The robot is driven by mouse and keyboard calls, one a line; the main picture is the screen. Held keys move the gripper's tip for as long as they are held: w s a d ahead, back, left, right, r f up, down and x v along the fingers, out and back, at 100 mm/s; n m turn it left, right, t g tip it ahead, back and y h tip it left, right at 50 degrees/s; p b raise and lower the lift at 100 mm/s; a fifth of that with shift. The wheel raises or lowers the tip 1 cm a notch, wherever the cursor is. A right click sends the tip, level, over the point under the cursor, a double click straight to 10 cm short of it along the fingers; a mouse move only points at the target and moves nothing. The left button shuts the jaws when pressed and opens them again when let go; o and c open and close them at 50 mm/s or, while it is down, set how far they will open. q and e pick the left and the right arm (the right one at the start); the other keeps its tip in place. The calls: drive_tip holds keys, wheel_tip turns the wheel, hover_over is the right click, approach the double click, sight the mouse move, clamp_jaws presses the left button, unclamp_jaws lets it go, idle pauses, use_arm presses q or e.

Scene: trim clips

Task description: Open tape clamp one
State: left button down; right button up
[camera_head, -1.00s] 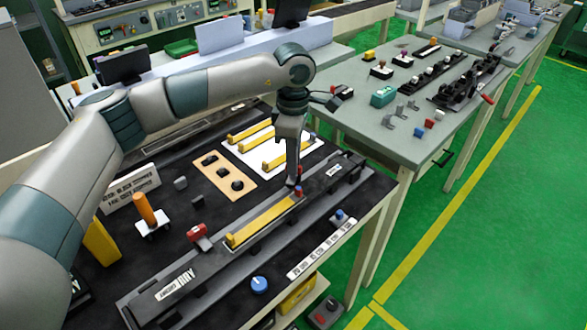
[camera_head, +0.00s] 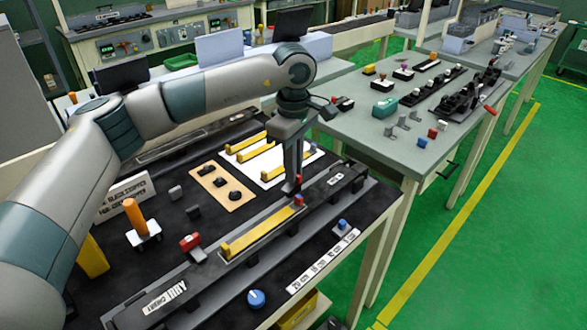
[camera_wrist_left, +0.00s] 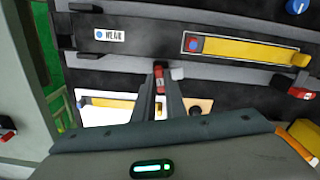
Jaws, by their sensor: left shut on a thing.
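A red clamp piece (camera_head: 298,181) stands at the back edge of the long dark fixture, near the right end of its yellow strip (camera_head: 262,231). My left gripper (camera_head: 297,188) comes down onto it with fingers nearly together. I cannot tell which is clamp one. My right gripper is out of view.
A blue knob (camera_head: 256,298) lies in front of the fixture. A tan board (camera_head: 222,187) and a white sheet (camera_head: 271,163) with yellow strips lie behind it. An orange-handled tool (camera_head: 135,215) stands at left. Another grey bench (camera_head: 385,150) is beyond.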

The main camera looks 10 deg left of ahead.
use_arm(q)
drive_tip(key=shift+r, duration=0.1)
drive_tip(key=c, duration=1.8)
unclamp_jaws()
drive_tip(key=shift+r, duration=0.1)
drive_tip(key=shift+r, duration=0.65)
wheel_tip(320, 180, up, 16)
drive_tip(key=b, duration=0.2)
drive_tip(key=shift+b, duration=0.3)
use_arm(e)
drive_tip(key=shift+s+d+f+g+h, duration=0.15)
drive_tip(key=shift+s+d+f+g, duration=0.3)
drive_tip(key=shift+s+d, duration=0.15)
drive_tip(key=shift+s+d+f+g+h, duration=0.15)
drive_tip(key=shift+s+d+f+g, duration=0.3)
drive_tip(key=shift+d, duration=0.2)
use_arm(q)
drive_tip(key=shift+f, duration=0.15)
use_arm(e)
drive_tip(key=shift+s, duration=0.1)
